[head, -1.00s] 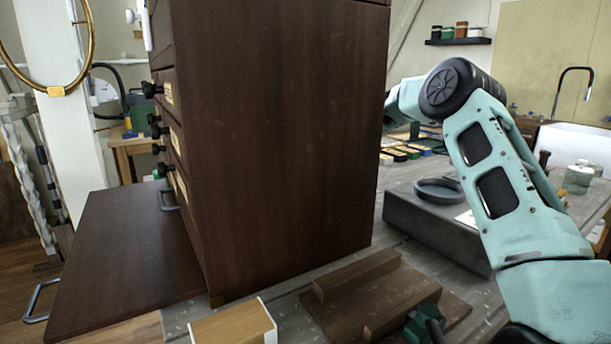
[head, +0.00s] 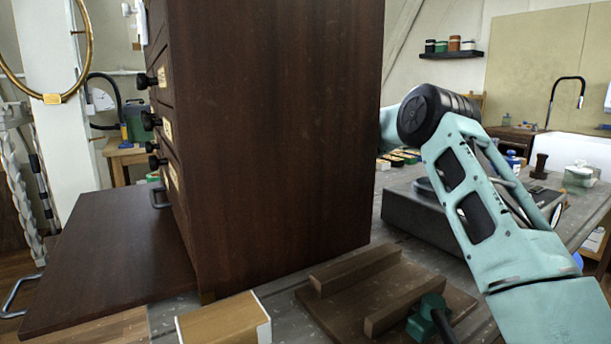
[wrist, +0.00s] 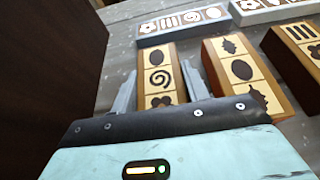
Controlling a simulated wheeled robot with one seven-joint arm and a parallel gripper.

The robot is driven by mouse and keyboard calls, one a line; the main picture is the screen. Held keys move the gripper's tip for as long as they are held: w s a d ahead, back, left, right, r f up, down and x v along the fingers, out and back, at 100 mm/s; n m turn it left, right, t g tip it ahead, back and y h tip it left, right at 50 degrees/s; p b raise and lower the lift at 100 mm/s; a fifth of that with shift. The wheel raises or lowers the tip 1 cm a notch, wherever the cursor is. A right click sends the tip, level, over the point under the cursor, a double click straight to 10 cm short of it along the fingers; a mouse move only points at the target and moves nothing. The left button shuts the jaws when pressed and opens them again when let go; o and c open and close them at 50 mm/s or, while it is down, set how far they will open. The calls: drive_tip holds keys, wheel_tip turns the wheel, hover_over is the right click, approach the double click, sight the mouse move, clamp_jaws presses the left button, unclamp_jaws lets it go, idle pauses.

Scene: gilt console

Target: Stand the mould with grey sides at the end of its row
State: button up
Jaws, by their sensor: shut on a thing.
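In the wrist view my gripper (wrist: 160,88) is shut on a narrow mould (wrist: 160,72) with a pale top and dark spiral, oval and clover motifs. In the head view my gripper is hidden behind the tall dark cabinet.
Brown-sided moulds (wrist: 242,72) (wrist: 297,48) stand to the right of the held one. The dark cabinet (head: 275,130) rises close on the left. A grey block (head: 405,215), a wooden jig (head: 375,290) and a white-edged wooden block (head: 225,322) are on the bench.

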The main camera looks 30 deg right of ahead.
drive_tip(key=o, duration=1)
drive_tip(key=shift+f, duration=0.1)
drive_tip(key=shift+o, duration=0.2)
drive_tip(key=shift+s+r, duration=0.15)
drive_tip(key=shift+r, duration=0.05)
drive_tip(key=b+v, duration=0.2)
drive_tip(key=v, duration=0.9)
drive_tip(key=shift+s+r, duration=0.2)
drive_tip(key=shift+s, duration=0.15)
